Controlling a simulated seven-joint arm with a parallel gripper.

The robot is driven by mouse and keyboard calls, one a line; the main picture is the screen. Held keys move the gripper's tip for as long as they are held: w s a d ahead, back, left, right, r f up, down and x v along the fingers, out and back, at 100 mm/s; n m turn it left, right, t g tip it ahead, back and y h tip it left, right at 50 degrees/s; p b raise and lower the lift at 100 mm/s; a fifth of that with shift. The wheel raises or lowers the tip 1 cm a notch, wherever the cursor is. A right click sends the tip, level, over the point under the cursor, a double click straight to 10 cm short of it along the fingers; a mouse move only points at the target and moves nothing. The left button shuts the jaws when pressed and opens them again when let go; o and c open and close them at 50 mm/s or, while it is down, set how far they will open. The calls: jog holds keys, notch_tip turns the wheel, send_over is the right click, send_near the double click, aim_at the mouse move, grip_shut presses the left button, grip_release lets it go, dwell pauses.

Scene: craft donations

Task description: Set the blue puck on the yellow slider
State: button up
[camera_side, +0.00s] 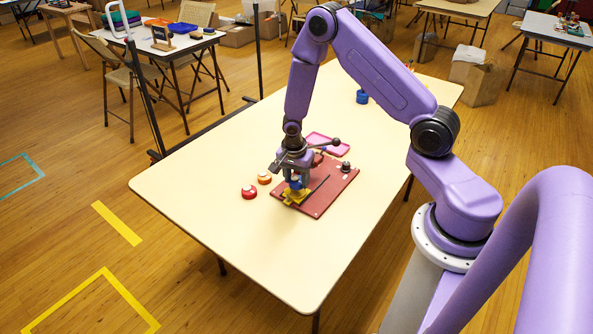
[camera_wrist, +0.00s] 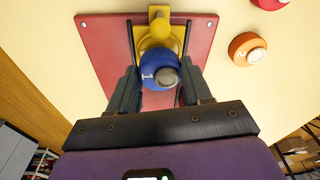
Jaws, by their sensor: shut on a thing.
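The blue puck (camera_wrist: 158,72), with a pale knob and a number 1 on it, is between the fingers of my gripper (camera_wrist: 158,85) in the wrist view. My gripper is shut on it. In the side view the puck (camera_side: 295,184) shows under my gripper (camera_side: 294,178), just above or on the yellow slider (camera_side: 289,197); I cannot tell if they touch. The slider (camera_wrist: 160,38) sits on a rail of the red board (camera_side: 318,207) and is partly hidden behind the puck in the wrist view.
A red puck (camera_side: 249,192) and an orange puck (camera_side: 265,178) stand on the cream table (camera_side: 250,245) left of the board. A pink tray (camera_side: 328,143) and a blue round thing (camera_side: 362,97) lie farther back. A dark-knobbed lever (camera_side: 336,142) rises near my gripper.

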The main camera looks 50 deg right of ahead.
aim_at(295, 183)
jog(key=shift+f, duration=0.8)
jog(key=shift+f, duration=0.4)
dwell(1.0)
jog(key=o, duration=0.8)
jog(key=shift+c, duration=0.2)
jog(key=shift+r, duration=0.1)
jog(key=shift+s+a+r, duration=0.1)
jog(key=shift+a+r, duration=0.1)
jog(key=shift+r, duration=1.4)
jog(key=shift+w+a+r, duration=0.1)
jog(key=shift+a+r, duration=0.1)
jog(key=shift+r, duration=1.35)
jog(key=shift+s+a+r, duration=0.1)
jog(key=shift+a+r, duration=0.1)
jog(key=shift+r, duration=2)
